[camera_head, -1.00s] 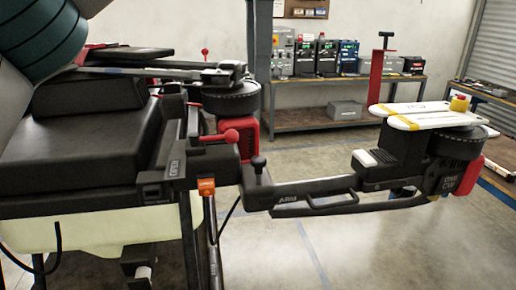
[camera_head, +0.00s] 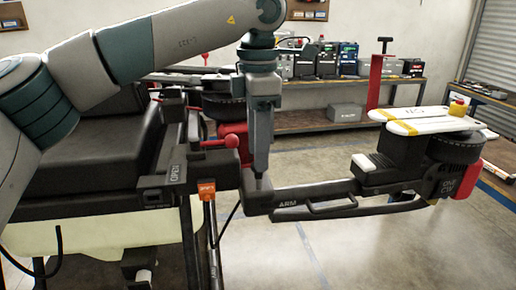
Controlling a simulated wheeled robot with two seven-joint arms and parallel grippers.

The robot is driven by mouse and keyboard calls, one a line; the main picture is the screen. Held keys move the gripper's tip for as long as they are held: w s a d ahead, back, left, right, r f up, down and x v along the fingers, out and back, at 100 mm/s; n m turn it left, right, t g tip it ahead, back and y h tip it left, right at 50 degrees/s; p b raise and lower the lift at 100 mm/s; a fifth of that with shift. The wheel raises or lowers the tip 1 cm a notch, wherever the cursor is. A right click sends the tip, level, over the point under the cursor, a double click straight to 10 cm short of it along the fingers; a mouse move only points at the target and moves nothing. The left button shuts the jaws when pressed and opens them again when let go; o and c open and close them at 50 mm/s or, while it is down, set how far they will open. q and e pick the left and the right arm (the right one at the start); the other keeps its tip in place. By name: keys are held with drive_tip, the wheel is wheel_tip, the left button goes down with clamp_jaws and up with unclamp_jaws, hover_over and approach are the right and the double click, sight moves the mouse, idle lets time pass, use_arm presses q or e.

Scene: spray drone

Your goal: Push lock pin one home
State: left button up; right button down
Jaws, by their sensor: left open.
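The black drone arm (camera_head: 325,188), marked ARM, extends right from the hinge at the drone body's (camera_head: 75,165) front corner. My left gripper (camera_head: 258,172) points straight down over that hinge, its jaws open. A dark stub of the lock pin (camera_head: 258,183) shows just under the fingertips; its black knob is hidden by them. I cannot tell whether the fingers touch the pin or how deep it sits. My right gripper is not in view.
An orange clip (camera_head: 206,190) is on the body's front edge. The motor pod with a white folded propeller (camera_head: 425,120) is at the arm's right end. A workbench (camera_head: 300,123) with chargers stands behind. Floor right of the body is clear.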

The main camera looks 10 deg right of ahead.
use_arm(q)
drive_tip(key=shift+f, duration=0.85)
clamp_jaws()
drive_tip(key=shift+f+b, duration=1.15)
drive_tip(key=shift+f, duration=0.35)
drive_tip(key=shift+s, duration=0.1)
